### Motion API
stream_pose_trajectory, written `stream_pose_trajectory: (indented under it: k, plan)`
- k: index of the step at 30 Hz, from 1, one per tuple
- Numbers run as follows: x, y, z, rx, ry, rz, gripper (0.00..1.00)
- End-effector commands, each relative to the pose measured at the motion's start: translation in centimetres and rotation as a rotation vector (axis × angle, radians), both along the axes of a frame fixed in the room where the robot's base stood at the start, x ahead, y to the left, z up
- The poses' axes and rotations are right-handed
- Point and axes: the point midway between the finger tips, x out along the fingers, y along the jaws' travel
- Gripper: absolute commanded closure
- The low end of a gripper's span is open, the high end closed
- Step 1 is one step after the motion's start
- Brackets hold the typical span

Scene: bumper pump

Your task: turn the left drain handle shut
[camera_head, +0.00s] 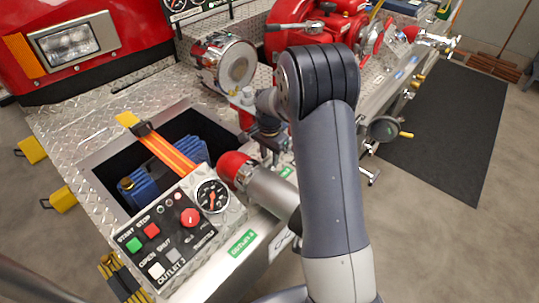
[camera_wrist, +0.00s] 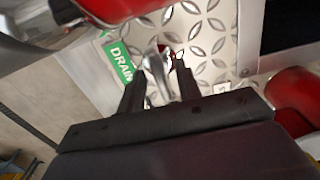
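The drain handle (camera_wrist: 158,72) is a small silver lever. In the wrist view it lies between the two dark fingers of my gripper (camera_wrist: 160,76), with a bit of red at its far end. The fingers stand apart on either side of it, and I see no clear grip on it. A green label reading "DRAIN" (camera_wrist: 121,62) is just left of the handle. In the head view my gripper (camera_head: 270,152) points down beside the plated deck edge. My arm and the red-capped pipe hide much of the handle there.
A red-capped silver pipe (camera_head: 236,168) is close left of my gripper. A control box with a gauge (camera_head: 212,196) stands at the front. A large chrome outlet (camera_head: 226,64) is behind. Diamond plate (camera_wrist: 205,35) surrounds the handle. A dark mat (camera_head: 445,130) lies on the floor at right.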

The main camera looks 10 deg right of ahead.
Motion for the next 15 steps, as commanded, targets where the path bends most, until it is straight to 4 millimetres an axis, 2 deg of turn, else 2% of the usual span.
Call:
stream_pose_trajectory:
  k: [5, 15]
  plan:
    - [0.1, 0.0, 2.0, 0.0, -0.005, 0.0, 0.67]
    - [0.1, 0.0, 8.6, 0.0, -0.005, 0.0, 0.67]
